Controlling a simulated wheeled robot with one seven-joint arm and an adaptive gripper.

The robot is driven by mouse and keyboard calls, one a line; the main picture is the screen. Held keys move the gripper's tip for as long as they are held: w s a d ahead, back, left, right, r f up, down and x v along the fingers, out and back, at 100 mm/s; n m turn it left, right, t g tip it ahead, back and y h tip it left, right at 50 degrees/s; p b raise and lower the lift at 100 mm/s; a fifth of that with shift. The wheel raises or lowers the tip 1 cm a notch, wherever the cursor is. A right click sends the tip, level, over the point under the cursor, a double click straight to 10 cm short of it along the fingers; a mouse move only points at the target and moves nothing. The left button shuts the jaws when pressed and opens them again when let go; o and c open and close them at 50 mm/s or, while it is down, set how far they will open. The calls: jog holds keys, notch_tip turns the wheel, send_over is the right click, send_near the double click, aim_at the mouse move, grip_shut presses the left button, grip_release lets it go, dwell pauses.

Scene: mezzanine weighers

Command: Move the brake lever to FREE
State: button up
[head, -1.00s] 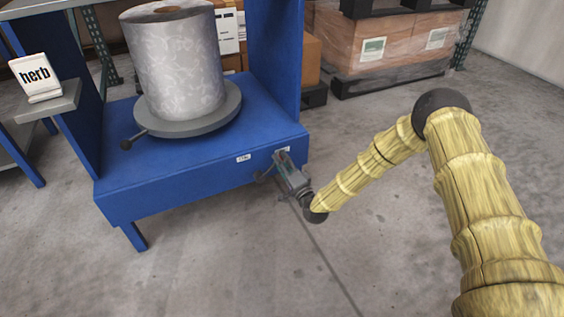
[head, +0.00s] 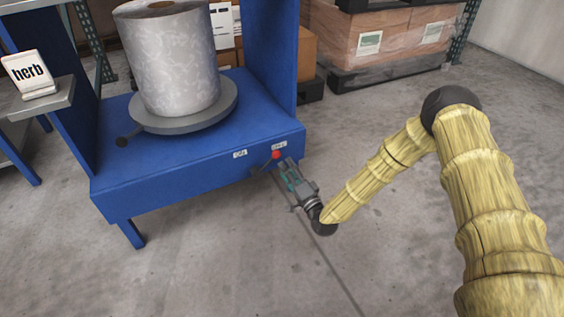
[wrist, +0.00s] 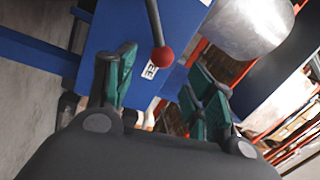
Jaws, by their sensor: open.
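The brake lever is a dark rod with a red ball knob (head: 276,155) on the front face of the blue stand (head: 150,195). The knob is beside the right-hand of two white labels (head: 279,145). In the wrist view the knob (wrist: 162,56) overlaps the edge of a label (wrist: 151,68) on which "EE" can be read. My gripper (head: 287,169) is open, just below and right of the knob. In the wrist view its green-padded fingers (wrist: 163,78) are spread on either side with nothing between the pads; the knob shows beyond them.
A "herb" box (head: 31,75) sits on a grey shelf at left. Wrapped cartons (head: 385,45) stand behind. The floor in front is clear.

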jog(key=shift+v, duration=2.65)
jog(key=shift+f, duration=0.1)
jog(key=s+f+n+g+h+p, duration=0.1)
jog(key=s+f+n+g+h, duration=0.2)
jog(key=s+f, duration=0.45)
jog(key=s+f+n+g+p, duration=0.1)
jog(key=s+f+n+g, duration=0.1)
jog(key=s+f+g, duration=0.6)
jog(key=s+d+r+n+g+h+p, duration=0.15)
jog(key=s+d, duration=0.35)
jog(key=s, duration=0.5)
jog(key=s+d+r+n+g+h, duration=0.1)
jog(key=s+d+r+g+h, duration=0.2)
jog(key=s, duration=0.7)
jog(key=s+d+n+g+h+p, duration=0.1)
jog(key=s+d+n+g+h, duration=0.15)
jog(key=s+d, duration=0.55)
notch_tip(320, 180, up, 37)
jog(key=s+a+y+p, duration=0.1)
jog(key=a+p, duration=0.1)
jog(key=p, duration=3.5)
jog(key=shift+s+a+r+m, duration=0.15)
jog(key=shift+a+r+m, duration=0.05)
jog(key=shift+m, duration=0.1)
jog(key=shift+c, duration=0.2)
